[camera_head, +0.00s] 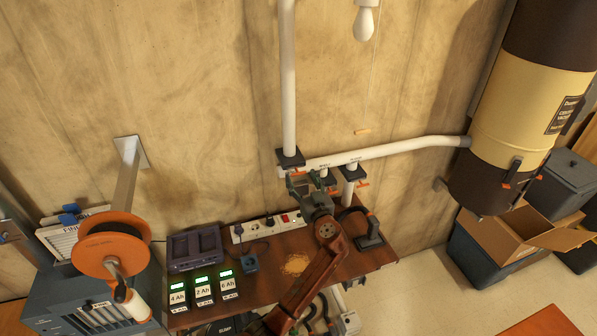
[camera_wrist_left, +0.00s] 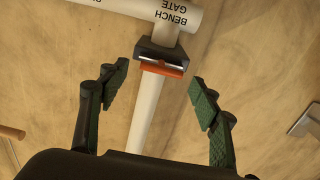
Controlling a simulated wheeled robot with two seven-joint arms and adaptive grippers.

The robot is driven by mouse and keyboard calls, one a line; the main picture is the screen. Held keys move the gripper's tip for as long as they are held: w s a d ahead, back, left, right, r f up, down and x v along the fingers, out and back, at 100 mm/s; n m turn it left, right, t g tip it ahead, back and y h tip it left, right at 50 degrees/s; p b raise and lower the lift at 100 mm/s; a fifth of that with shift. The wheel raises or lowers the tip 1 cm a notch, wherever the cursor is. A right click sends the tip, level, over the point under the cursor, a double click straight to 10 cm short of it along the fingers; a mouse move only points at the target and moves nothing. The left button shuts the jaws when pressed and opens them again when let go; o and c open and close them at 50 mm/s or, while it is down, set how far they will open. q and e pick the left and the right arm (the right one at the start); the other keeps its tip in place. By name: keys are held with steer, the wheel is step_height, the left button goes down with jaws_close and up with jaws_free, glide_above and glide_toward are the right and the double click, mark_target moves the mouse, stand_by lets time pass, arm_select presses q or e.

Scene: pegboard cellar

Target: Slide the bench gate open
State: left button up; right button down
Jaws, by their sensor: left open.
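The bench gate (camera_wrist_left: 160,51) is a dark block on a white pipe branch, below the upside-down "BENCH GATE" label in the left wrist view. An orange tab (camera_wrist_left: 162,68) with a pale edge sticks out of it toward my gripper. My left gripper (camera_wrist_left: 160,90) is open and empty, one finger to each side of the pipe line. The tab lies between and slightly beyond the fingertips, with no contact visible. In the head view my left gripper (camera_head: 304,182) is just left of the bench gate (camera_head: 328,180), which it partly hides. My right gripper is not in view.
Another gate (camera_head: 354,173) is close on the right, and a third gate (camera_head: 290,157) is at the upper left. The workbench (camera_head: 355,262) below holds chargers, a power strip (camera_head: 266,228) and a dark stand (camera_head: 369,238).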

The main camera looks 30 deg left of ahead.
mark_target(299, 174)
arm_select(q)
steer(key=shift+p+x, duration=0.4)
steer(key=shift+x, duration=1.35)
steer(key=shift+c, duration=0.7)
steer(key=shift+f, duration=0.1)
jaws_close()
